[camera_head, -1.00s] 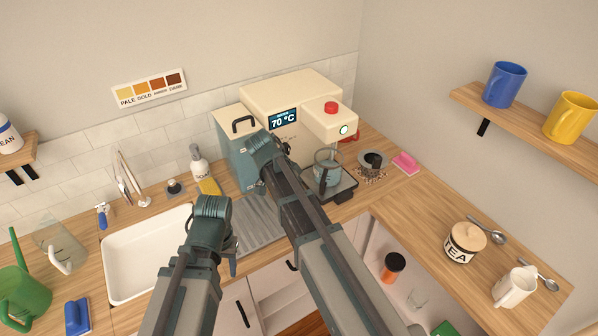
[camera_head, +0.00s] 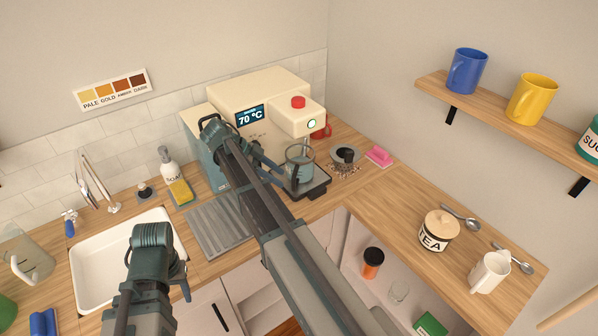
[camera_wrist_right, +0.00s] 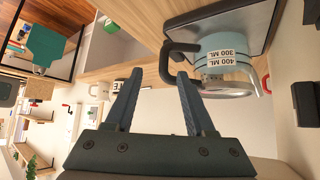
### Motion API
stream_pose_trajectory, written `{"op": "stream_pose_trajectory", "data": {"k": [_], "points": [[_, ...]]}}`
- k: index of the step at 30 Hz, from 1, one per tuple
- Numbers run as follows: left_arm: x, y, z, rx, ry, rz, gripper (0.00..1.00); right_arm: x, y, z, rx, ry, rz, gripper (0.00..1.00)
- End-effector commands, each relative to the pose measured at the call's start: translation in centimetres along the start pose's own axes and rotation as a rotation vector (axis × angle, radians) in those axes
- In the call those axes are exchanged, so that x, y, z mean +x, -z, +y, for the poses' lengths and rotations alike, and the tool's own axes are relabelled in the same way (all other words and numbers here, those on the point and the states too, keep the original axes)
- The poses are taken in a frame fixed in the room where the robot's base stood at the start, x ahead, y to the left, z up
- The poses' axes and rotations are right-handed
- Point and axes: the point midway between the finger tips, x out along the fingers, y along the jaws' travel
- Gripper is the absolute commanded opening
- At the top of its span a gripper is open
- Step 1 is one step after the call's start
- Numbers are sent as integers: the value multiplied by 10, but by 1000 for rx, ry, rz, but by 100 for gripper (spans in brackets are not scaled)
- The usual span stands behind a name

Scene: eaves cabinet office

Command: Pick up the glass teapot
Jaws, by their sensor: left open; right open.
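The glass teapot (camera_head: 300,157) stands upright on the drip tray of the cream machine, under its spout. It is clear, with blue-grey contents or tint, and has a dark handle. In the right wrist view the teapot (camera_wrist_right: 226,50) appears upside down, with 300 ML and 400 ML marks. My right gripper (camera_head: 281,172) is at its handle side; in the wrist view its open fingers (camera_wrist_right: 157,84) point at the dark handle, the right fingertip close to it. Whether they touch I cannot tell. My left gripper (camera_head: 182,285) is open and empty, low in front of the sink.
The cream machine (camera_head: 262,95) stands behind the teapot on its dark drip tray (camera_head: 312,188). A dark cup-like holder (camera_head: 345,158) with spilled leaves and a pink sponge (camera_head: 379,156) lie to the right. A tea jar (camera_head: 438,232) and white mug (camera_head: 489,272) stand on the right counter.

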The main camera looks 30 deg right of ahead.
Motion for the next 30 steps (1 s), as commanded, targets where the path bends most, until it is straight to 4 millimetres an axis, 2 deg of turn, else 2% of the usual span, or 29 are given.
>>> {"op": "stream_pose_trajectory", "data": {"k": [1, 6, 16, 25, 30], "points": [[15, 1, 1, 0, 0, 0, 50, 17, -4, 2, 2, -2, 0, 55], [34, 2, 3, 0, 0, 0, 50, 45, -4, 1, 1, -1, 0, 55], [39, 2, 4, 0, 0, 0, 50, 55, 0, -1, -1, -1, 0, 55], [68, 4, 6, 0, 0, 0, 50, 96, -1, -5, 0, -1, -1, 55], [71, 4, 7, 0, 0, 0, 50, 104, 2, -6, -1, -1, 0, 55]]}}
